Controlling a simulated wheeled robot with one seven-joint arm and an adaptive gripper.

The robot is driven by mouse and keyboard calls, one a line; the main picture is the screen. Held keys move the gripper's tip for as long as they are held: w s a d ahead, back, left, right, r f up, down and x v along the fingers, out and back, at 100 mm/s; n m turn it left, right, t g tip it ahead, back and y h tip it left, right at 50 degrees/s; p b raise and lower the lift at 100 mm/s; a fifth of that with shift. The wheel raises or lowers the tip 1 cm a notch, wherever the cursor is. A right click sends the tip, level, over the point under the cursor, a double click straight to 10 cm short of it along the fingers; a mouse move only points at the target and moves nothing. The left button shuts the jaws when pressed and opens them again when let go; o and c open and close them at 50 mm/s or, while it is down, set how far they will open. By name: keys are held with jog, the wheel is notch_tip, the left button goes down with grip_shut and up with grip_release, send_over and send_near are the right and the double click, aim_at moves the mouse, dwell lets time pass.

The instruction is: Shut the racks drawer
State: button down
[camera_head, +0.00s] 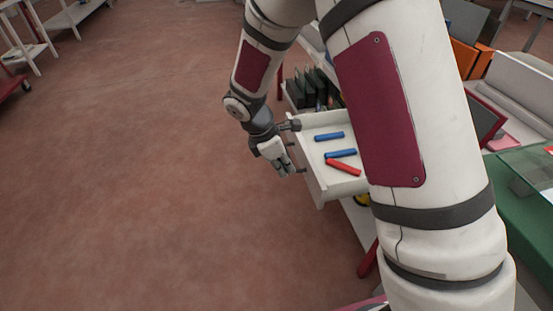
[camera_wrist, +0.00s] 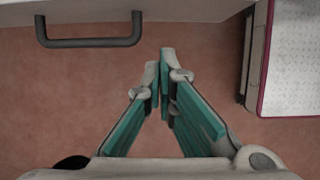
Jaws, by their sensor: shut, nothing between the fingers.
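The white drawer (camera_head: 345,188) stands pulled out from the bench, partly hidden behind my arm in the head view. Two blue bars (camera_head: 340,154) and a red bar (camera_head: 343,167) lie in it. In the wrist view, the drawer's pale front (camera_wrist: 190,10) runs along the top edge, with a dark grey bar handle (camera_wrist: 92,43) at upper left. My gripper (camera_wrist: 164,58) is shut and empty, its green-padded fingers together. Its tips lie right of the handle in that view and do not hold it. In the head view my gripper (camera_head: 284,170) is close to the drawer front.
Dark upright items (camera_head: 312,88) stand on the bench behind the drawer. A green surface with a glass sheet (camera_head: 530,170) and an orange box (camera_head: 466,58) are at right. In the wrist view a white, red-edged panel (camera_wrist: 292,60) is at upper right.

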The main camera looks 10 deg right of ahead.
jog(key=shift+d+r, duration=0.2)
jog(key=shift+d, duration=1.7)
jog(key=d+p, duration=0.5)
jog(key=d, duration=1.6)
jog(key=shift+d, duration=0.15)
